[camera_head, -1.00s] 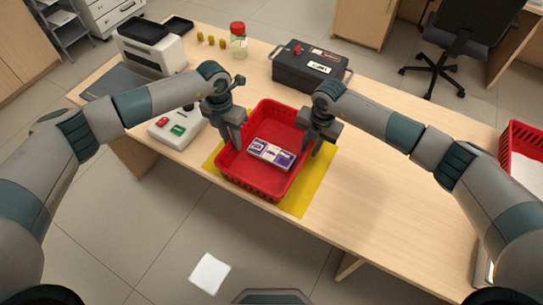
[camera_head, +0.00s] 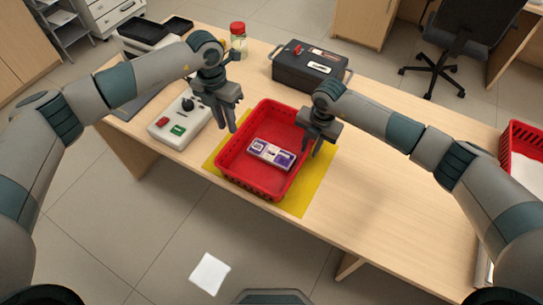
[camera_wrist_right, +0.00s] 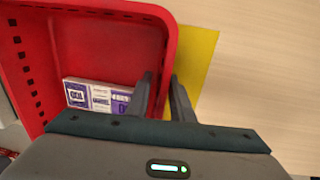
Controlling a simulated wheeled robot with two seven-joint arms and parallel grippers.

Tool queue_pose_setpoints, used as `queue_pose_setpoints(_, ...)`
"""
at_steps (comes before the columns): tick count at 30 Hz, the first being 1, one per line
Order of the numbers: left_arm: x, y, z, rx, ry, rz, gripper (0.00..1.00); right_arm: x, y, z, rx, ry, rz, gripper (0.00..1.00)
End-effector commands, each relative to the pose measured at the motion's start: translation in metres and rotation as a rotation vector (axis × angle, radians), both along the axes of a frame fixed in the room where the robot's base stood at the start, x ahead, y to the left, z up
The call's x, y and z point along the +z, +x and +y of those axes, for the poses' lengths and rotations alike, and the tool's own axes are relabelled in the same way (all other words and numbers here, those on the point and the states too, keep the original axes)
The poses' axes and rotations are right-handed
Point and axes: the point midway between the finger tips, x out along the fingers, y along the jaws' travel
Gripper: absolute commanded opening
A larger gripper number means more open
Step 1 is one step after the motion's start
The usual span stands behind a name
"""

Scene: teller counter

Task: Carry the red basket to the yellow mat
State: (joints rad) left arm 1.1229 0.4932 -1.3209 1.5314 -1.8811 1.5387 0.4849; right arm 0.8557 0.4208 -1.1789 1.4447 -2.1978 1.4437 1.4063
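The red basket (camera_head: 232,185) rests upright on the yellow mat (camera_head: 318,190), which shows around its lower edges. A bundle with a white and purple label (camera_head: 271,153) lies inside the basket and also shows in the right wrist view (camera_wrist_right: 98,97). My left gripper (camera_head: 234,125) is open and empty, above and apart from the basket's left rim. My right gripper (camera_head: 308,150) is at the basket's right rim. In the right wrist view its fingers (camera_wrist_right: 162,95) close on the rim from both sides, one inside the basket and one outside.
A dark cash box (camera_head: 308,70) and a red-lidded jar (camera_head: 238,40) stand behind. Another red basket (camera_head: 522,140) is at the far right. The counter (camera_head: 400,195) right of the mat is clear.

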Motion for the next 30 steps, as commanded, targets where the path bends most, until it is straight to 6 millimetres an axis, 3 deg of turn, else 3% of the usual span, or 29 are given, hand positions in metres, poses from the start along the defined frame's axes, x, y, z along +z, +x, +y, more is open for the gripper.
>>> queue_pose_setpoints(8, 0.0, 0.0, 0.0, 0.0, 0.0, 0.0, 0.21, 0.018, 0.0, -0.002, -0.001, 0.002, -0.001, 0.21)
queue_pose_setpoints(22, 0.0, 0.0, 0.0, 0.0, 0.0, 0.0, 0.21, 0.095, -0.003, -0.008, 0.001, 0.001, -0.003, 0.21)
queue_pose_setpoints(30, 0.0, 0.0, 0.0, 0.0, 0.0, 0.0, 0.21, 0.118, -0.005, -0.01, 0.0, 0.0, 0.0, 0.21)
